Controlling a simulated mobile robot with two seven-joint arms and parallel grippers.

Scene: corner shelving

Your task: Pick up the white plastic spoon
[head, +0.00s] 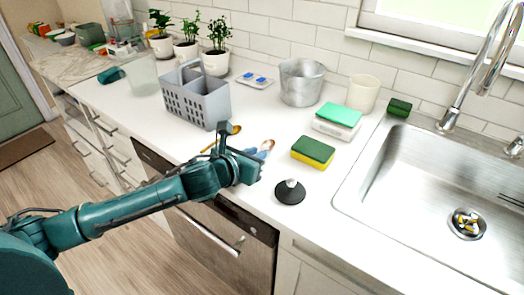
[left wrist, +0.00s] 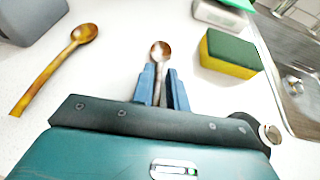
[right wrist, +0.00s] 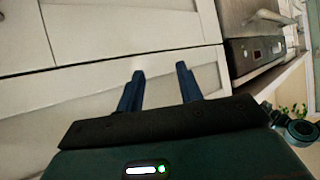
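A spoon with a shiny brownish-pink bowl and paler handle (left wrist: 161,52) lies at the counter's front; its bowl also shows in the head view (head: 267,145). It looks more coppery than white. My left gripper (head: 257,153), also in the left wrist view (left wrist: 161,82), has its blue fingers close in on both sides of the handle, seemingly touching it. The handle's end is hidden by the gripper. A golden-brown spoon (left wrist: 60,64) lies to its left, apart. My right gripper (right wrist: 160,85) is open and empty, facing the cabinet fronts.
A green-yellow sponge (head: 313,152) and a black stopper (head: 290,191) lie right of the gripper. A grey basket (head: 195,103) stands behind left. A metal pot (head: 302,83), a white cup (head: 362,93) and a green-topped box (head: 338,119) stand behind. The sink (head: 420,180) is at right.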

